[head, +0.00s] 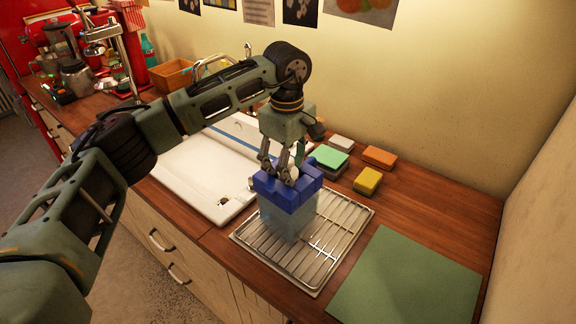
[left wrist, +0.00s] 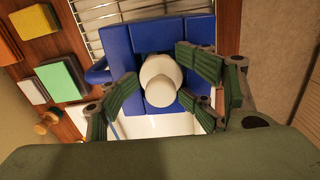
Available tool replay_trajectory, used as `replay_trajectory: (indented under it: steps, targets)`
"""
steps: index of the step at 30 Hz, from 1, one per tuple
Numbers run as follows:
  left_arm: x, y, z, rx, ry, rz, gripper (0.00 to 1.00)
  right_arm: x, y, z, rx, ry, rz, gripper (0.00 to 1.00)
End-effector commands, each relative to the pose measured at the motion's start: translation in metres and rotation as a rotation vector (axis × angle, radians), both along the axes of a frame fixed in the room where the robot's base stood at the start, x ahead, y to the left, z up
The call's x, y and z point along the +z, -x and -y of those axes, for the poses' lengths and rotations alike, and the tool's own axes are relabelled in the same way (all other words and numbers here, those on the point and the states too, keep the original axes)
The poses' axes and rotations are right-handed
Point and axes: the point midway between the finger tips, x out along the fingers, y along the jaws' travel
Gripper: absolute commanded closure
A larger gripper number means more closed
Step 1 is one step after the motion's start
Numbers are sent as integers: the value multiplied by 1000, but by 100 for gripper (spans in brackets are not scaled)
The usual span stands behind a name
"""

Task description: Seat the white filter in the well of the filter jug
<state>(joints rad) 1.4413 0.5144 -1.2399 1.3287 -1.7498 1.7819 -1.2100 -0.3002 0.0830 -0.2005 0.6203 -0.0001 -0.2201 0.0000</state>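The filter jug has a clear body (head: 287,224) and a blue top (head: 288,194); it stands upright on the wire rack. Its blue top also fills the middle of the left wrist view (left wrist: 190,35). The white filter (left wrist: 160,80) is over the middle of the blue top, and only a bit of it shows in the head view (head: 293,173). How deep it sits in the well is hidden. My left gripper (head: 281,174) is right above the jug, with its fingers around the filter. Whether they touch it I cannot tell. My right gripper is not in view.
The metal rack (head: 325,256) lies between the white sink (head: 185,184) and a green mat (head: 408,285). Several sponges, including an orange one (head: 379,157) and a yellow one (head: 368,181), lie behind the jug near the wall. The mat is bare.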

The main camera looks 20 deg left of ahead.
Motion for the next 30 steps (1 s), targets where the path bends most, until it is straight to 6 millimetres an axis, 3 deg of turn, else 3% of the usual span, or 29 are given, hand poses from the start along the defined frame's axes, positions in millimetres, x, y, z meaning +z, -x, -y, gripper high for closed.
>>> replay_trajectory:
  steps: [5, 9, 19, 24, 30]
  targets:
    - [16, 1, 1, -2, 2, -3, 50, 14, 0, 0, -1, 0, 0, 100]
    - [42, 0, 1, -2, 2, 5, 50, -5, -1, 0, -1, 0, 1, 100]
    - [113, 1, 0, 0, 2, 4, 50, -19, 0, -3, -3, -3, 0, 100]
    - [129, 1, -1, 0, 1, 3, 50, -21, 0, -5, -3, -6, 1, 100]
    - [133, 2, -1, -1, 1, 2, 50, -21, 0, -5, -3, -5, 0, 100]
